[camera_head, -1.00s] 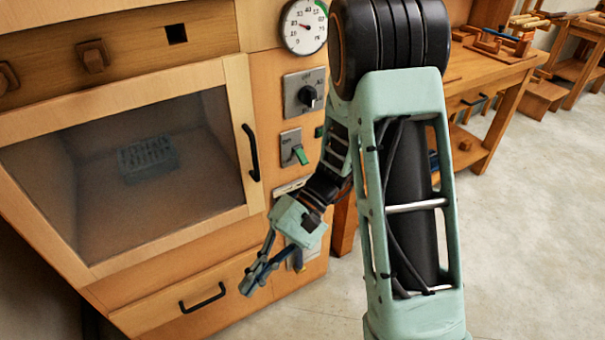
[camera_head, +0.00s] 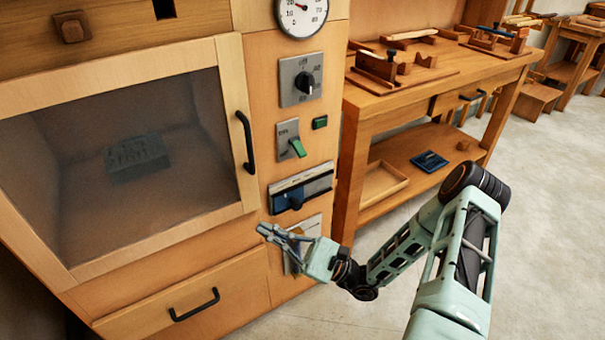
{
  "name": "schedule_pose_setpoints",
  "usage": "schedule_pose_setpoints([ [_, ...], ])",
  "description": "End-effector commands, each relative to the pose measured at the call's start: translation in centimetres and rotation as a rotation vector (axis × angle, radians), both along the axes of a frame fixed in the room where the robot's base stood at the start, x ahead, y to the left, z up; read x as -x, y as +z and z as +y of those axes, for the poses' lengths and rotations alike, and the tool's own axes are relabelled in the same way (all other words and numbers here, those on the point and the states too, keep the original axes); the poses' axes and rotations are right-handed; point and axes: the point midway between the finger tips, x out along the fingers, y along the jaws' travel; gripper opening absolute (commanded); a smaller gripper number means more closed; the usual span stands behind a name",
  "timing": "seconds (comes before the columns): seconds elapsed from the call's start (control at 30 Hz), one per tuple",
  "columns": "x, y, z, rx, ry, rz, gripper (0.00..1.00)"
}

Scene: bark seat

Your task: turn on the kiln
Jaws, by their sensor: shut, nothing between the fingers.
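The kiln is a wooden cabinet (camera_head: 262,90) with a large glass door (camera_head: 130,160) on the left, which is shut. Its control strip runs down the right side. It holds a round white dial gauge (camera_head: 301,14), a grey plate with a black rotary knob (camera_head: 303,82), a switch plate with a green lever (camera_head: 297,147), a small green button or lamp (camera_head: 320,122), and a panel with a blue slider knob (camera_head: 295,201). The lever slants down to the right. My gripper (camera_head: 264,232) is shut and empty, below the slider panel, pointing left. It partly covers a light label (camera_head: 308,229).
The door has a black handle (camera_head: 246,142). A drawer (camera_head: 235,290) with a black handle lies below. A dark block (camera_head: 137,157) sits behind the glass. A wooden workbench (camera_head: 430,90) with tools stands right of the kiln. The floor (camera_head: 555,200) at right is clear.

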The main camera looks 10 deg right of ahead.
Motion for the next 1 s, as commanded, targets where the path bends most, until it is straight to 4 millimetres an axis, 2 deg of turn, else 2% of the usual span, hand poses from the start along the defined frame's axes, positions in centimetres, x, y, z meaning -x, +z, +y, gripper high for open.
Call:
schedule_pose_setpoints([
  [0.03,-1.0,-0.7,-1.6,-0.063,-0.07,0.019,0.0],
  [0.2,-3.8,-1.3,-6.9,-0.248,-0.27,0.059,0.0],
  [0.3,-4.8,-1.7,-9.6,-0.332,-0.362,0.071,0.0],
  [0.43,-5.4,-2.1,-12.1,-0.405,-0.441,0.079,0.0],
  [0.6,-5.7,-2.2,-13.3,-0.44,-0.48,0.082,0.0],
  [1.0,-5.8,-1.8,-13.2,-0.439,-0.48,0.081,0.0],
])
